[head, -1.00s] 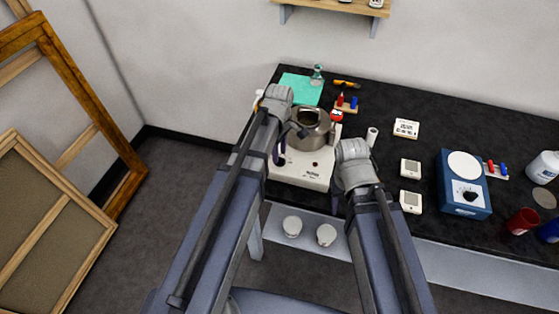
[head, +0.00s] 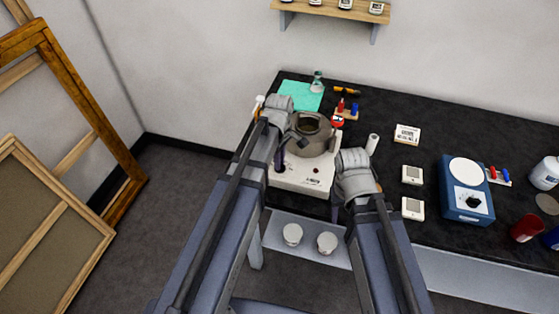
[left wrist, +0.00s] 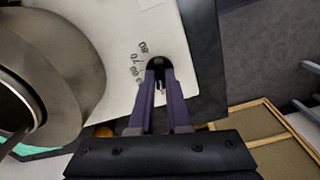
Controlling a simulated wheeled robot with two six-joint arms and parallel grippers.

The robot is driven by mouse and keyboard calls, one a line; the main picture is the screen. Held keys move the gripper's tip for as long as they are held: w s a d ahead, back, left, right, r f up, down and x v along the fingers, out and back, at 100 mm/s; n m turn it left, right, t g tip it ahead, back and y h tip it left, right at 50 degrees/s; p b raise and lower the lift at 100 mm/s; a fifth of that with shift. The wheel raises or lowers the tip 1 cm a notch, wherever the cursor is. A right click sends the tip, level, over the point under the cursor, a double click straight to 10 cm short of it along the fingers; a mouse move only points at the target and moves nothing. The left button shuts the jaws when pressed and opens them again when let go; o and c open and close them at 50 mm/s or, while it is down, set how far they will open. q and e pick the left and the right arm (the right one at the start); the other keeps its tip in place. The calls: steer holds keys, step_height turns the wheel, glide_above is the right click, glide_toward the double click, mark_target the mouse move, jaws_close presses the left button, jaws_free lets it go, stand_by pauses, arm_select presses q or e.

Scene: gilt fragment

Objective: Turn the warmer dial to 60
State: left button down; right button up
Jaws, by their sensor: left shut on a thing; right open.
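The white warmer (head: 300,178) stands at the left end of the black bench, with a round metal pot (head: 311,140) on top. It also fills the upper middle of the left wrist view (left wrist: 115,35). There the black dial (left wrist: 159,63) sits near the warmer's edge, with printed numbers beside it, among them 60, 70 and 80. My left gripper (left wrist: 160,80) is shut on the dial; its fingers hide part of it, so its pointer setting cannot be read. In the head view my left gripper (head: 279,160) is at the warmer's front left. My right gripper (head: 336,205) is open, right of the warmer, mostly hidden by its wrist.
A blue device with a white round plate (head: 467,195) and two small white meters (head: 412,175) (head: 413,208) stand to the right. A teal mat (head: 300,94) lies behind the warmer. Two white round objects (head: 292,234) (head: 327,242) sit on a lower shelf. Wooden frames (head: 75,100) lean at left.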

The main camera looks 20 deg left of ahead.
arm_select(q)
steer(key=shift+m, duration=0.3)
steer(key=m, duration=0.3)
steer(key=shift+m, duration=0.3)
steer(key=m, duration=0.4)
steer(key=shift+m, duration=0.3)
steer(key=m, duration=0.4)
steer(key=shift+d+m, duration=0.1)
steer(key=shift+m, duration=2.3)
steer(key=c, duration=0.9)
jaws_free()
